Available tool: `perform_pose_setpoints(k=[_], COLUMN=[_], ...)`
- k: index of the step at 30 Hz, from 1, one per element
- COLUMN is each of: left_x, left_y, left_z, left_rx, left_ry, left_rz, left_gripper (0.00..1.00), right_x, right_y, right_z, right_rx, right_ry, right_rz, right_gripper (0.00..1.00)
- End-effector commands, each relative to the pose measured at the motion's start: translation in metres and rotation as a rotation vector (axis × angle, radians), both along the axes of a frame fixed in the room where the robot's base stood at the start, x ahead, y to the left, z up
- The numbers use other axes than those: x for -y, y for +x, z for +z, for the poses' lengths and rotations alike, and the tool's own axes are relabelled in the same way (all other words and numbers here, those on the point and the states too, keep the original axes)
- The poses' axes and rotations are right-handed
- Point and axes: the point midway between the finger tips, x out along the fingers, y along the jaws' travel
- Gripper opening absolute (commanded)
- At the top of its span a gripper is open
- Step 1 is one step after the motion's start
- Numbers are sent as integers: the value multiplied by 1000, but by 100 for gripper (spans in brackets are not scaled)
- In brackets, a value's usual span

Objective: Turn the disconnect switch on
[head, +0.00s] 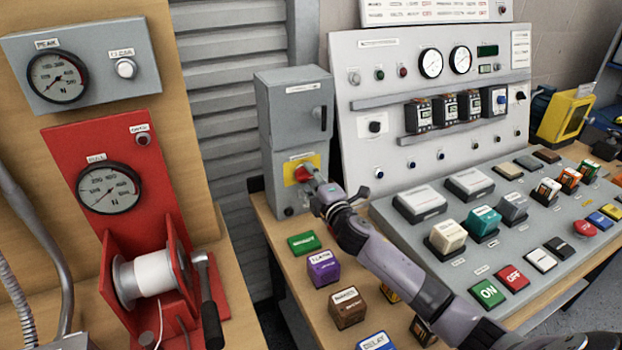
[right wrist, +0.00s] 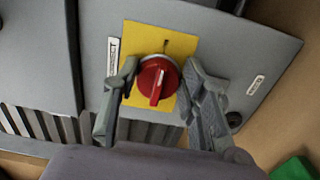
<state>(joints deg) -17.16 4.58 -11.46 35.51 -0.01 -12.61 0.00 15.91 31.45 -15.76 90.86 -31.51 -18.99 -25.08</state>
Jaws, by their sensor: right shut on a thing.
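The disconnect switch is a red rotary knob (right wrist: 158,82) on a yellow plate (right wrist: 181,47), on the front of a grey box (head: 289,105). In the head view the red knob (head: 303,173) is partly hidden by my right gripper (head: 315,184). In the right wrist view my right gripper (right wrist: 163,74) has one finger on each side of the knob and is shut on it. The knob's grip bar points down and slightly left in that view. My left gripper is not in view.
A sloped control console (head: 470,245) with many buttons and an upright meter panel stand right of the box. Several labelled blocks, including a green one (head: 303,243) and a purple one (head: 323,268), lie on the wooden table below. A red winch unit stands left.

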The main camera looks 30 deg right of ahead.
Motion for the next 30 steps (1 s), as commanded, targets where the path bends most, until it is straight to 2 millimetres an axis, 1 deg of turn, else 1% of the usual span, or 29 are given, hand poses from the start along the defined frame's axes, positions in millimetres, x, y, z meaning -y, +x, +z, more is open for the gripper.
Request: perform_pose_setpoints(k=[13, 14, 22, 30], left_x=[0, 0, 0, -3], left_y=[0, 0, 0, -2], left_z=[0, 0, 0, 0], left_rx=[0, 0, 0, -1], left_ry=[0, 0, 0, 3], left_rz=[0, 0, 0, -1], left_gripper=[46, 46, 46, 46], right_x=[1, 1, 1, 0], right_y=[0, 0, 0, -1], right_z=[0, 0, 0, 0], right_rx=[2, 2, 1, 0], right_ry=[10, 10, 9, 8], right_rz=[-2, -2, -1, 0], right_gripper=[11, 39, 56, 56])
